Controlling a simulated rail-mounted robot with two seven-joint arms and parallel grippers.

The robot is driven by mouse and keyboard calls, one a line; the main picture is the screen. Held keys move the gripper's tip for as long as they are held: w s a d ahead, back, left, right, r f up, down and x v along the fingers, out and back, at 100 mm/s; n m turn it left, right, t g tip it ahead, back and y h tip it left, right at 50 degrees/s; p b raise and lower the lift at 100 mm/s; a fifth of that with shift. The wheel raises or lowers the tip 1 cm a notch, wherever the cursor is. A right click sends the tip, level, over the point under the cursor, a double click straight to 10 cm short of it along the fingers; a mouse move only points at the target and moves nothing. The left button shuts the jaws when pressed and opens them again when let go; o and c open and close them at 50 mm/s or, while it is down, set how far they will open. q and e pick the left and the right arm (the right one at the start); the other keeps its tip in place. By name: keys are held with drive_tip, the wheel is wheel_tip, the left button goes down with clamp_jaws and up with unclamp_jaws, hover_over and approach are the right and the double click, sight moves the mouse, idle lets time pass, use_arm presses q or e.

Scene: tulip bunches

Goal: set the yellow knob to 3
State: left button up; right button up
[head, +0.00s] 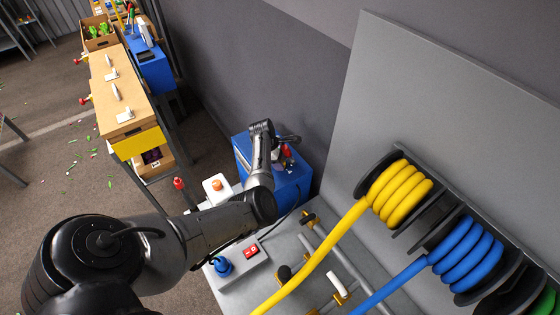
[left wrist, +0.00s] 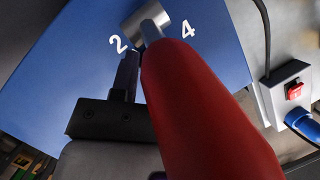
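No yellow knob can be made out in either view. In the left wrist view a red handle (left wrist: 205,110) on a metal hub (left wrist: 145,18) crosses close in front of the camera. White numerals 2 and 4 show on a blue panel (left wrist: 60,65), either side of the hub. My left gripper (left wrist: 130,70) shows one dark finger beside the handle; the rest is hidden behind the red. In the head view my left gripper (head: 283,142) is over the blue box (head: 290,188), with a red part (head: 287,150) beside it. My right gripper is not in view.
A white box with an orange button (head: 217,186) stands left of the blue box. A grey switch box with a red switch (head: 251,252) and blue plug (head: 222,266) is in front. Yellow (head: 318,255) and blue (head: 385,288) hoses run across the grey bench at right.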

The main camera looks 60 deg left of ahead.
use_arm(q)
drive_tip(key=o, duration=0.4)
drive_tip(key=shift+c, duration=0.2)
drive_tip(key=v, duration=1.4)
drive_tip(key=shift+d, duration=0.1)
